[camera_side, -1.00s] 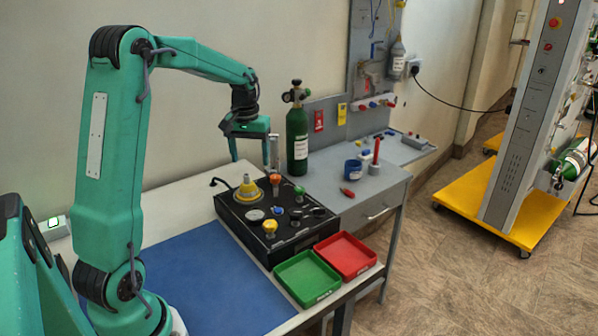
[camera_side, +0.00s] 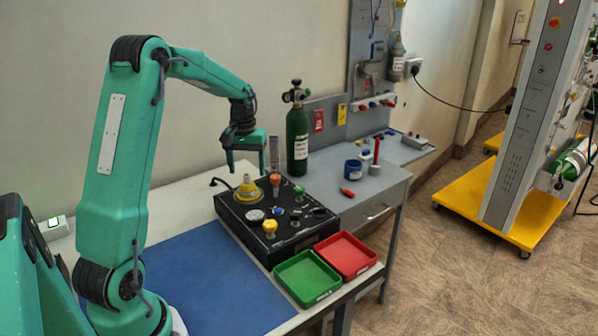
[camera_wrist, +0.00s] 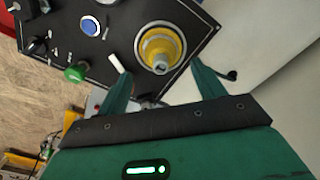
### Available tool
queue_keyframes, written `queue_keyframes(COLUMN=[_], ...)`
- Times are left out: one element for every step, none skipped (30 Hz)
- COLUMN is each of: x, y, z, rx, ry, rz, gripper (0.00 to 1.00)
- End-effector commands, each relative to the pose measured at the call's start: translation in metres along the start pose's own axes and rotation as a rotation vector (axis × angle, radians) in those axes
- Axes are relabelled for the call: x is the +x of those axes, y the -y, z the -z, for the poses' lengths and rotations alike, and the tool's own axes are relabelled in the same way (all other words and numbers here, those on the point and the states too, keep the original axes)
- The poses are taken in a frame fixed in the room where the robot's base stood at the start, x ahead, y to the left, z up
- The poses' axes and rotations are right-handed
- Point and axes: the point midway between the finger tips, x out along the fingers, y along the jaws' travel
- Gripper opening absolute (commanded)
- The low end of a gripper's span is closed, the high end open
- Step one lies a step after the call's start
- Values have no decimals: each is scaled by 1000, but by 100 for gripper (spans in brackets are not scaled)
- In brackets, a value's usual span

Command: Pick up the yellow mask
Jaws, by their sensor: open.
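The yellow mask (camera_side: 246,188) is a cone-shaped piece standing upright at the back left of the black panel box (camera_side: 255,236). In the wrist view the mask (camera_wrist: 161,48) shows from above as a yellow ring with a pale centre. My gripper (camera_side: 248,163) hangs open and empty just above the mask, fingers pointing down. In the wrist view its two fingers (camera_wrist: 163,80) are spread apart, with the mask just beyond their tips and roughly between them. No contact with the mask is visible.
Near the mask stand an orange knob (camera_side: 276,182), a clear tube (camera_side: 274,152) and a green cylinder (camera_side: 297,141). A yellow knob (camera_side: 270,228) sits at the box front. Green (camera_side: 307,278) and red (camera_side: 346,256) trays lie beside the box. The blue mat (camera_side: 205,285) is clear.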

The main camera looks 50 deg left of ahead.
Motion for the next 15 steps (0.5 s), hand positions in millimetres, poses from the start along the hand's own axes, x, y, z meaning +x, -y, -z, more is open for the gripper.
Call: queue_keyframes(x=[1,2,4,5,7,11,14,18,22,26,29,34,38,41,45], y=[0,0,0,0,0,1,1,1,1,2,2,2,2,2,2], z=[0,0,0,-1,-1,-1,-2,-2,-2,-3,-3,-3,-3,-3,-3], rx=[0,0,0,0,0,0,0,0,0,0,0,0,0,0,0], ry=[1,1,1,2,2,3,3,4,5,4,3,4,3,3,4], rz=[0,0,0,0,0,1,1,1,1,1,1,1,1,1,1], gripper=[69,69,69,69,69,69,69,69,69,69,69,69,69,69,69])
